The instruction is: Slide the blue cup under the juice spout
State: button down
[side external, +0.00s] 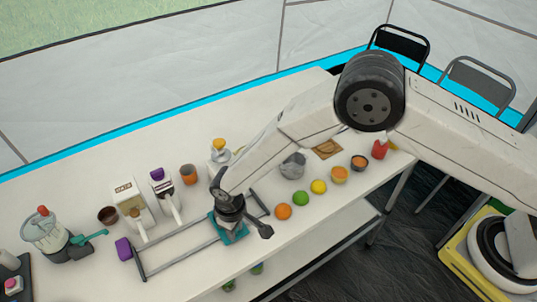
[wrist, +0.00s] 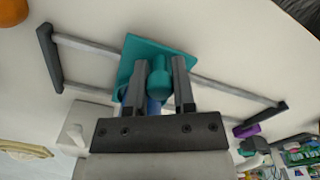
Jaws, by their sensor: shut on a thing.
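My gripper (wrist: 160,62) points down over a teal slide plate (wrist: 132,58) that sits on two grey rails (wrist: 225,84). Its two fingers are shut on a teal knob (wrist: 160,80) standing on the plate. A blue thing (wrist: 153,107), likely the blue cup, shows only in part behind the knob, between the fingers. In the side view, my gripper (side external: 231,213) hides most of the plate (side external: 233,236) and the cup is not visible. White dispensers (side external: 131,207) stand behind the rails, one with a yellow top (side external: 219,144); I cannot tell which has the juice spout.
A purple block (side external: 124,249) sits by the left end of the rails. Several fruits, including an orange (side external: 283,211), and bowls stand to the right. A brown cup (side external: 107,215) and a jug (side external: 45,232) stand at left. The table's front edge is close to the rails.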

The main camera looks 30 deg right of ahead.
jog(key=shift+d, duration=3.05)
jog(key=shift+c, duration=2.2)
grip_release()
jog(key=shift+r, duration=0.1)
notch_tip(320, 180, up, 7)
